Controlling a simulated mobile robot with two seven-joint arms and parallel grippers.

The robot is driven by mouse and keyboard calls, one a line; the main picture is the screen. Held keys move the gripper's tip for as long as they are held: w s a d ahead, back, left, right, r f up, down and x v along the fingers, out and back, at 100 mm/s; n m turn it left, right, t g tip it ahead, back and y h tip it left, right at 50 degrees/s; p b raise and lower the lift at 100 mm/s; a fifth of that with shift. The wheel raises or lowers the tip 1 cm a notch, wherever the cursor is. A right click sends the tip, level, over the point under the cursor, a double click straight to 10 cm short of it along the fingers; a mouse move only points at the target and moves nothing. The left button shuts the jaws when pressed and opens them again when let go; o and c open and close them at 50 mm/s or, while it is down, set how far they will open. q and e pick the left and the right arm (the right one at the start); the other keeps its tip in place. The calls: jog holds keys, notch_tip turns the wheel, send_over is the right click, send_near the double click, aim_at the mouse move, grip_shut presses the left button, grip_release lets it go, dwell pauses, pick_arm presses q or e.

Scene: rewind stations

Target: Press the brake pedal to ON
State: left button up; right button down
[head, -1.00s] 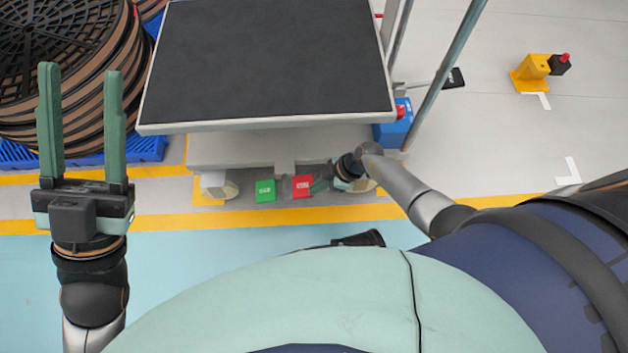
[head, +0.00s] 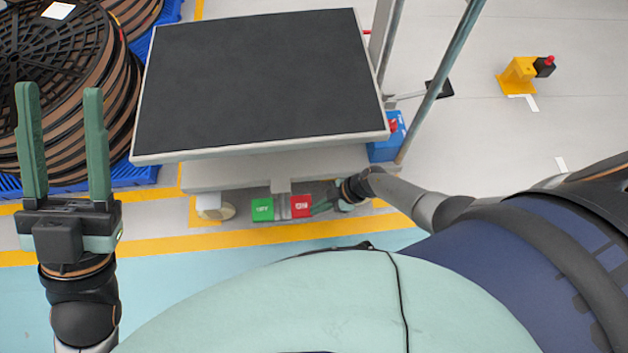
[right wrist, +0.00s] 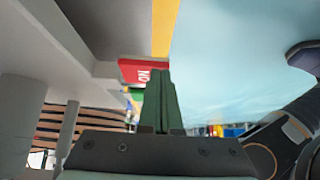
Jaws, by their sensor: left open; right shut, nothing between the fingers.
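The red ON brake pedal (head: 301,206) sits low at the front of the cart, just right of the green OFF pedal (head: 262,210). The red pedal also shows in the right wrist view (right wrist: 140,72), with the green pedal (right wrist: 137,95) beyond it. My right gripper (head: 318,209) is shut and empty, its fingertips at the right edge of the red pedal; I cannot tell whether they touch. In the right wrist view its fingers (right wrist: 160,78) overlap the red pedal's edge. My left gripper (head: 62,95) is open and empty, far to the left.
The cart's dark top (head: 258,80) overhangs the pedals. Striped reels (head: 70,90) on a blue pallet (head: 150,176) stand at the left. A blue box (head: 387,140) and grey posts are at the cart's right. A yellow stand (head: 516,77) is at the far right.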

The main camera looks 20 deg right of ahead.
pick_arm(q)
jog(key=shift+f+b, duration=0.75)
jog(key=shift+f, duration=0.1)
pick_arm(e)
jog(key=shift+s+d+f, duration=0.1)
jog(key=shift+d+f, duration=0.05)
jog(key=shift+f, duration=0.45)
jog(key=shift+d+f, duration=0.1)
jog(key=shift+f, duration=0.5)
pick_arm(q)
notch_tip(320, 180, up, 9)
jog(key=a+p, duration=0.2)
jog(key=p, duration=0.6)
jog(key=shift+m+p, duration=0.3)
jog(key=shift+p, duration=0.05)
pick_arm(e)
jog(key=d+f+v, duration=0.1)
jog(key=v, duration=1.2)
jog(key=shift+d, duration=0.15)
pick_arm(q)
jog(key=shift+w+r+t, duration=0.1)
jog(key=shift+t, duration=0.2)
pick_arm(e)
jog(key=shift+s, duration=0.15)
